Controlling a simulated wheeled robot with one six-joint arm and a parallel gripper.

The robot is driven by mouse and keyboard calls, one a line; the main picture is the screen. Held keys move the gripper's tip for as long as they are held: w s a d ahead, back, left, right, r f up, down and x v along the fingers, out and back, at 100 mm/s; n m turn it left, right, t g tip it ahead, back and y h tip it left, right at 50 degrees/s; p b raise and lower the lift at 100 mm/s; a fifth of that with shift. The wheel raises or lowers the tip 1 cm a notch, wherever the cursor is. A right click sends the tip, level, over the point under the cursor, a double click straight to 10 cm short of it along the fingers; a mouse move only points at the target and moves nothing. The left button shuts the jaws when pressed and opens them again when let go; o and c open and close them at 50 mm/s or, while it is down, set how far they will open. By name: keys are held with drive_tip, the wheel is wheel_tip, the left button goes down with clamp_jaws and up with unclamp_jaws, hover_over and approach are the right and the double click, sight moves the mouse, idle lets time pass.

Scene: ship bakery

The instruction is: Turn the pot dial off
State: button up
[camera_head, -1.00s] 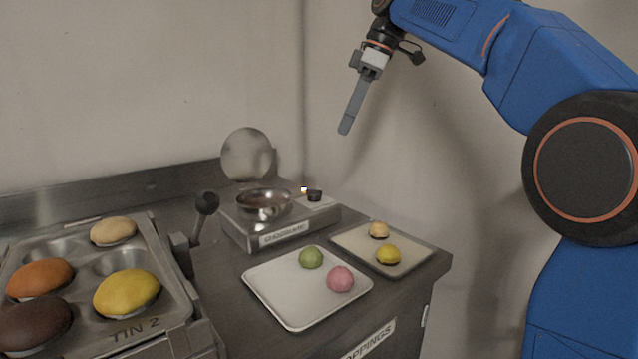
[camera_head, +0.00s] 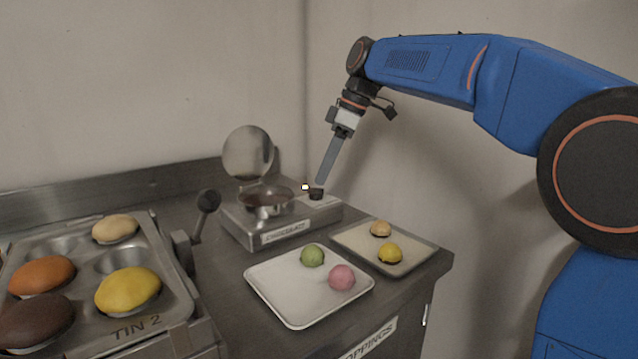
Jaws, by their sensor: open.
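The chocolate pot (camera_head: 266,211) is a metal bowl set in a silver warmer box (camera_head: 238,230) labelled "CHOCOLATE", at the back of the counter. Its round lid (camera_head: 248,152) stands raised behind it. The pot dial (camera_head: 316,194) is a small black knob on the box's right end, with a lit orange-white lamp (camera_head: 305,187) beside it. My gripper (camera_head: 321,184) points down with its fingertips just above the dial. I cannot tell whether they touch it. The fingers are seen side-on, overlapping, and hold nothing visible. They are open.
A white tray (camera_head: 287,312) with a green ball and a pink ball stands in front of the warmer. A smaller tray (camera_head: 412,262) with two yellowish balls is to the right. A tin (camera_head: 180,304) with several buns and a black-knobbed lever (camera_head: 208,201) are left.

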sight(316, 193)
drive_tip(key=shift+x, duration=2.05)
drive_tip(key=c, duration=1.1)
